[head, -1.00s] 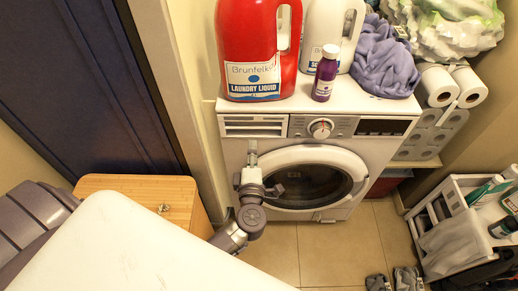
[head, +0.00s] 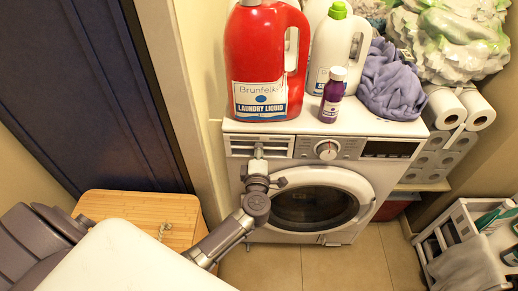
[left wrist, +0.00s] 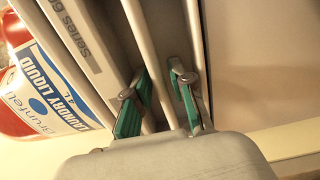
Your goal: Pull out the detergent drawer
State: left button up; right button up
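The detergent drawer (head: 245,146) is the white ridged panel at the upper left of the white washer's front (head: 377,167). It looks flush with the front in the head view. My left gripper (head: 258,153) is at the drawer front and hides part of it. In the left wrist view its two green-padded fingers (left wrist: 160,90) are spread apart on either side of a pale bar (left wrist: 152,62) of the drawer front. Gaps show between the pads and the bar, so contact cannot be made out. My right gripper is in neither view.
A red laundry liquid jug (head: 262,60), a white bottle with green cap (head: 334,50), a purple bottle (head: 332,97) and a purple cloth (head: 390,85) stand on the washer. A wooden cabinet (head: 140,208) is at left, a white rack (head: 465,240) at right.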

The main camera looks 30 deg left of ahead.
pick_arm(q)
grip_shut()
jog(key=p+v, duration=0.1)
jog(key=v, duration=0.3)
jog(key=shift+s+d, duration=0.15)
jog(key=shift+s, duration=0.25)
dwell(0.5)
jog(key=shift+p+v, duration=0.7)
jog(key=shift+v, duration=1.45)
